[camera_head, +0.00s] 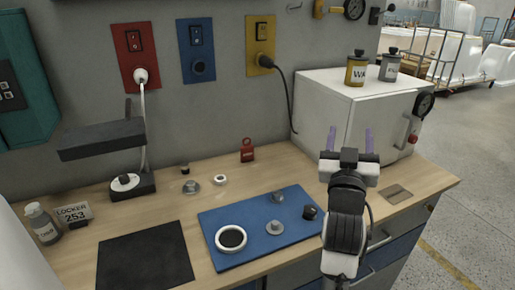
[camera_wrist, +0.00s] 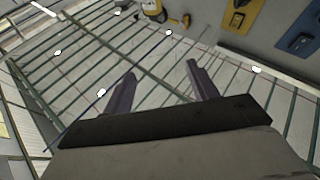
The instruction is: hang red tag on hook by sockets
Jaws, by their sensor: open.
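The red tag (camera_head: 247,151) stands on the wooden bench at the foot of the wall, below the yellow socket plate. The red (camera_head: 121,42), blue (camera_head: 188,38) and yellow (camera_head: 261,33) socket plates are on the grey wall. A small light fitting (camera_head: 294,7), possibly the hook, is on the wall right of the yellow plate; it is too small to tell. My gripper (camera_head: 350,138) is open and empty, in front of the white cabinet and right of the tag. Its fingers also show in the wrist view (camera_wrist: 160,75). The tag does not show there.
The white cabinet (camera_head: 325,106) carries a yellow (camera_head: 357,72) and a grey jar (camera_head: 390,68). A blue mat (camera_head: 208,226) with several small parts and a black lamp (camera_head: 104,140) are on the bench. A black cable (camera_head: 290,98) hangs from the yellow socket.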

